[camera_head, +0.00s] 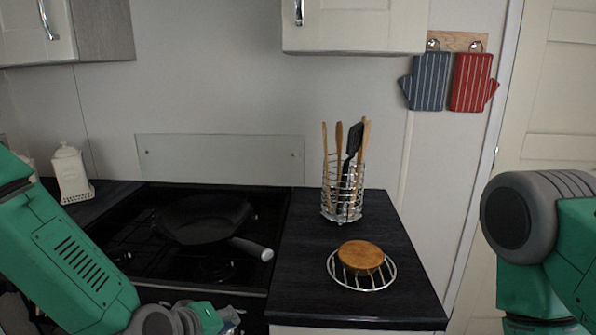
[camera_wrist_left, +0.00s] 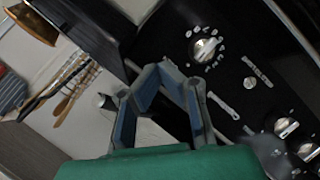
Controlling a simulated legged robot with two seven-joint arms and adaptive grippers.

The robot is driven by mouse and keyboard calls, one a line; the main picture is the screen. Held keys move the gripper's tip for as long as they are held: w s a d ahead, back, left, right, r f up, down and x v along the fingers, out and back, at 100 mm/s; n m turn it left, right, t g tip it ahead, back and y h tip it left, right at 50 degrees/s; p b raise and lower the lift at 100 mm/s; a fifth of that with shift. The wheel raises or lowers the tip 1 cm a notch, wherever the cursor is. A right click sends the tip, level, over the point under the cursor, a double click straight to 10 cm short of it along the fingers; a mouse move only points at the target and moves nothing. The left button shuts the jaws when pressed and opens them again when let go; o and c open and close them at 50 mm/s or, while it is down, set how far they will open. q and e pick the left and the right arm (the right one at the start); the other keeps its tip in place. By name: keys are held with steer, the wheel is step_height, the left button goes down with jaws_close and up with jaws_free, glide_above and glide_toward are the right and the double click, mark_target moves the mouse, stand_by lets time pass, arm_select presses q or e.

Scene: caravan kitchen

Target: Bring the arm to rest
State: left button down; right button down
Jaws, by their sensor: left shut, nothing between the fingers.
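My left arm (camera_head: 75,270) comes in from the left in front of the stove. Its gripper (camera_head: 228,318) is low at the bottom edge of the head view, partly cut off. In the left wrist view the fingers of this gripper (camera_wrist_left: 170,75) are shut and empty, in front of the black stove panel with its knobs (camera_wrist_left: 205,48). No object is held. My right arm (camera_head: 545,230) shows at the right edge of the head view; its gripper is out of view.
A black pan (camera_head: 205,220) sits on the hob, its handle pointing right and forward. A round brown item (camera_head: 360,256) lies on a wire trivet (camera_head: 345,284) on the dark counter (camera_head: 300,240). A utensil holder (camera_head: 342,198) stands behind. A white jar (camera_head: 71,172) is at left.

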arm_select(q)
steer(key=s+a+f+m+g+y, duration=0.1)
steer(key=s+a+f+m+g, duration=0.15)
steer(key=s+f, duration=0.45)
steer(key=s+a+f+m+g+y, duration=0.1)
steer(key=s+a+f+g, duration=0.15)
steer(key=s+f, duration=0.5)
steer(key=s+a+f+m+g+y+b, duration=0.1)
steer(key=s+a+f+m, duration=0.1)
steer(key=s+a, duration=0.3)
steer(key=s+a+f+m+g+y, duration=0.1)
steer(key=s+a+f, duration=0.3)
steer(key=s, duration=0.7)
steer(key=shift+a+f+m+g+y+b, duration=0.15)
steer(key=shift+a+m+g+y+b, duration=0.2)
steer(key=shift+a+m+g, duration=0.3)
